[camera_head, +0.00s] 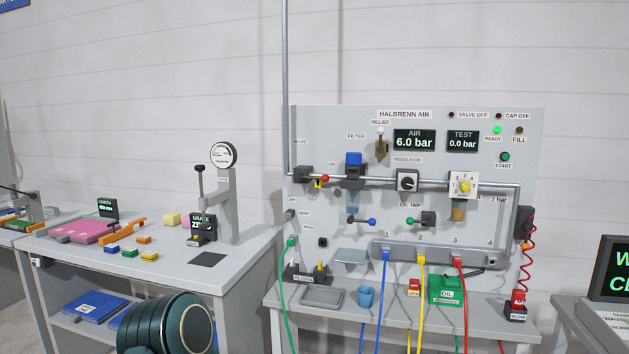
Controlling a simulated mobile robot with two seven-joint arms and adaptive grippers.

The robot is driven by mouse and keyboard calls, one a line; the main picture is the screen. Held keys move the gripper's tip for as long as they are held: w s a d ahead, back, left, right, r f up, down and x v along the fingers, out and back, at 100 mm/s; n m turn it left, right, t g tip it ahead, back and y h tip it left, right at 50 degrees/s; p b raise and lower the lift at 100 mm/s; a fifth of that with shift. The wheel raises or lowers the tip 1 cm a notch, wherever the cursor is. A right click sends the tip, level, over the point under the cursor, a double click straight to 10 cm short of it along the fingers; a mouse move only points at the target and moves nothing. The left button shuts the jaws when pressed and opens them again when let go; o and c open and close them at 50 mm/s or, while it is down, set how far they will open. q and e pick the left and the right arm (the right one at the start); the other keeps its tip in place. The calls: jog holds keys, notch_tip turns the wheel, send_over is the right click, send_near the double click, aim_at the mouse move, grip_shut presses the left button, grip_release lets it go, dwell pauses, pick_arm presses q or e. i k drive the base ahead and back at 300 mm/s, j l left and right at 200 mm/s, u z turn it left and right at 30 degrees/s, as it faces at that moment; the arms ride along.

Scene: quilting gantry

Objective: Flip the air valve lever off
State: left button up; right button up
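The air valve (303,174) is a dark block on the grey pipe at the left of the upright panel, under a VALVE label. Its lever ends in a red ball (325,178) and points right, roughly along the pipe. A small yellow part shows just below the lever. The AIR display (414,140) reads 6.0 bar and the TEST display (462,141) reads 0.0 bar. The VALVE OFF lamp (451,115) looks dark. Neither of my grippers is in view.
A blue-topped filter (354,158) and a regulator (407,181) sit right of the valve. Blue, yellow and red hoses hang from the manifold (438,256). A gauge stand (223,190) is on the left table. My dark green arm link fills the lower left.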

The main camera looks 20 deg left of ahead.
aim_at(325, 178)
jog(key=i+l, duration=0.15)
jog(key=i, duration=0.3)
jog(key=i+l, duration=0.2)
jog(key=i, duration=0.25)
jog(key=i+l+u, duration=0.1)
jog(key=i, duration=0.35)
jog(key=i+l, duration=0.25)
jog(key=i, duration=0.2)
